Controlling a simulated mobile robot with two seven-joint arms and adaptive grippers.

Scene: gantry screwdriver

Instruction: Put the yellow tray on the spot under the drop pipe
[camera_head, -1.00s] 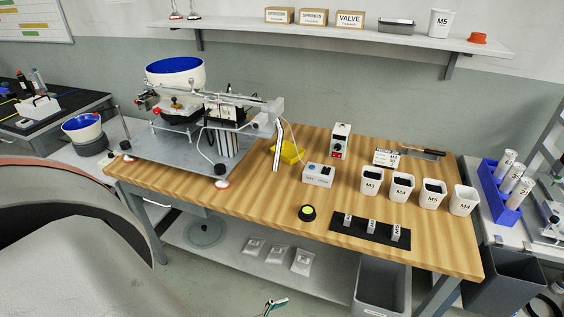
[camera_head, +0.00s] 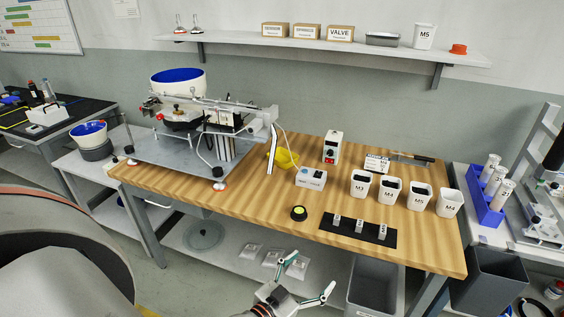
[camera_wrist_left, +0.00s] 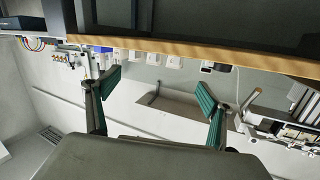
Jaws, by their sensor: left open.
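The yellow tray (camera_head: 286,159) sits on the wooden table, partly hidden behind the slanted drop pipe (camera_head: 272,150). The pipe hangs from the end of the feeder machine's rail; the spot under it cannot be made out clearly. My left gripper (camera_head: 308,277) is open and empty, low in front of the table's front edge, well apart from the tray. In the left wrist view its two green-padded fingers (camera_wrist_left: 158,90) are spread with nothing between them. I cannot pick out the tray in that view. My right gripper is not in view.
The feeder machine (camera_head: 185,150) fills the table's left part. The table's front edge lies between my gripper and the tray.

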